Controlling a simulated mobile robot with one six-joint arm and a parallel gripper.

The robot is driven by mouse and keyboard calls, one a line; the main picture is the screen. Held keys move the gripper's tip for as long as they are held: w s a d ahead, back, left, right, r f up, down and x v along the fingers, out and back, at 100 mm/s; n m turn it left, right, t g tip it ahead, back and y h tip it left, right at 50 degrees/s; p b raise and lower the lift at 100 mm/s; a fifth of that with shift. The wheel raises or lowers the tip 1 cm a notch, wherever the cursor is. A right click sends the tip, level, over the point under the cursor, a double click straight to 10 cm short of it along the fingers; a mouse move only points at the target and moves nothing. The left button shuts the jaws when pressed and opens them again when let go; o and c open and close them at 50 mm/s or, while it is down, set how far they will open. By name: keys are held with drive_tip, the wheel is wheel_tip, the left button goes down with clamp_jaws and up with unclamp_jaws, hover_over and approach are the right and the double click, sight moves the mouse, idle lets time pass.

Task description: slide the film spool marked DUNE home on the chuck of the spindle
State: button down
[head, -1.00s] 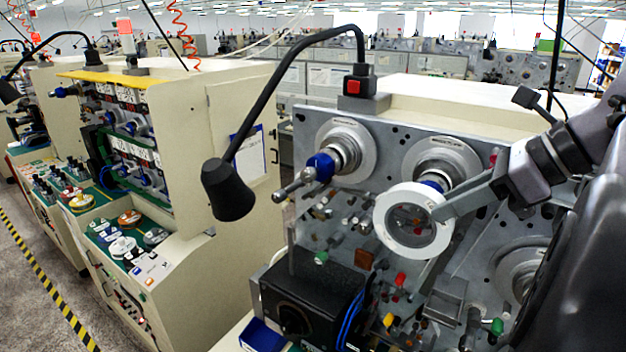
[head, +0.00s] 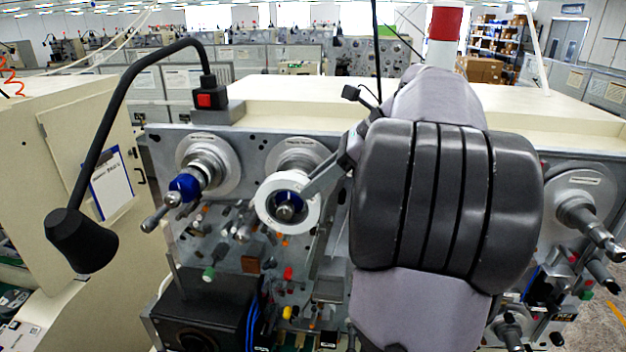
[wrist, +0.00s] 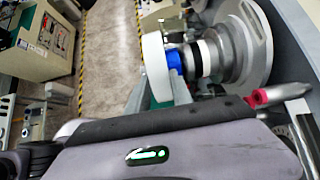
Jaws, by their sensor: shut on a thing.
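The film spool (head: 265,208) is a white ring. My gripper (head: 307,190) is shut on its right rim; no marking is readable. The spool stands in front of the middle-left spindle (head: 296,152), its hole lined up with the chuck. A metal tip and some blue of the chuck show through the hole. In the wrist view the spool (wrist: 154,66) is edge-on, left of the blue chuck part (wrist: 175,61). A clear gap separates it from the spindle's grey flange (wrist: 252,45). I cannot tell how far the tip enters the hole. The fingers (wrist: 158,90) show partly below the spool.
Another spindle (head: 208,165) with a blue collar and long handle juts out to the left. A black desk lamp (head: 80,240) hangs further left. Coloured knobs (head: 287,273) and a black box (head: 205,310) lie below. A red-tipped pin (wrist: 260,97) is near my wrist.

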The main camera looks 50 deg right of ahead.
drive_tip(key=w+d+p, duration=0.2)
drive_tip(key=w+d, duration=0.1)
drive_tip(key=d, duration=0.3)
drive_tip(key=shift+w+d+p, duration=0.2)
drive_tip(key=shift+p, duration=0.1)
idle(0.3)
drive_tip(key=shift+r, duration=0.2)
